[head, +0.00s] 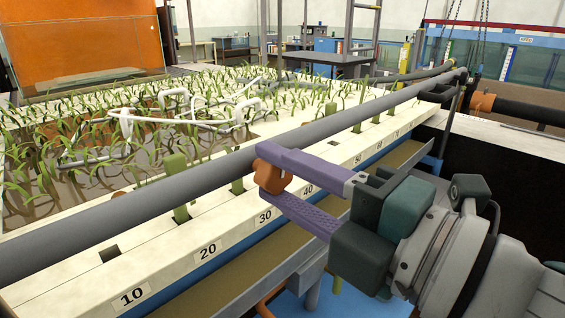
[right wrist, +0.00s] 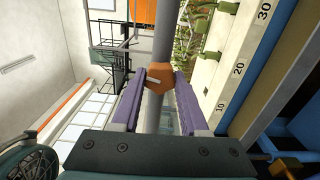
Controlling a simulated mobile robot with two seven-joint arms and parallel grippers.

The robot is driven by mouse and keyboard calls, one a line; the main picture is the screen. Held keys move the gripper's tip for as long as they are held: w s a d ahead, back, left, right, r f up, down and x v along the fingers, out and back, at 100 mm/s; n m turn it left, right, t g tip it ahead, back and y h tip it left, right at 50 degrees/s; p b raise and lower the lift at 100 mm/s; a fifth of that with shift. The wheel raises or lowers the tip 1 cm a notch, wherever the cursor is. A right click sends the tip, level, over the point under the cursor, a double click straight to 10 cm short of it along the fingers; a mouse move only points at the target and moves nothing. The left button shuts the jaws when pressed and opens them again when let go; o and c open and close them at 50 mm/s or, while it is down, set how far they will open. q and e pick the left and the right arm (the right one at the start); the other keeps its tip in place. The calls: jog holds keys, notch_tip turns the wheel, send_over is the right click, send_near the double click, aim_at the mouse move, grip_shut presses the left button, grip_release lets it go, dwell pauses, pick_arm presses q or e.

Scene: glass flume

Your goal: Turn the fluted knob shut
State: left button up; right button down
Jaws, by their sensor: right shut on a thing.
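The fluted knob (head: 272,171) is orange-brown and sits at the side of a long grey pipe, above the numbered edge between the marks 30 and 40. It also shows in the right wrist view (right wrist: 159,78), with a pale bar on its face. My right gripper (head: 268,176) has purple fingers, one above and one below the knob in the head view. In the right wrist view its fingers (right wrist: 159,82) lie on both sides of the knob and are shut on it. My left gripper is in neither view.
The grey pipe (head: 130,212) runs diagonally over the white numbered ledge (head: 185,267). Green plants (head: 60,150) and white bent tubing (head: 127,122) fill the bed behind it. Green posts (head: 178,188) stand in slots beneath the pipe. A dark table (head: 325,58) stands at the back.

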jog(key=shift+n, duration=1.2)
jog(key=shift+c, duration=2.2)
grip_release()
jog(key=b+v, duration=0.2)
jog(key=v, duration=0.8)
jog(key=shift+b, duration=0.35)
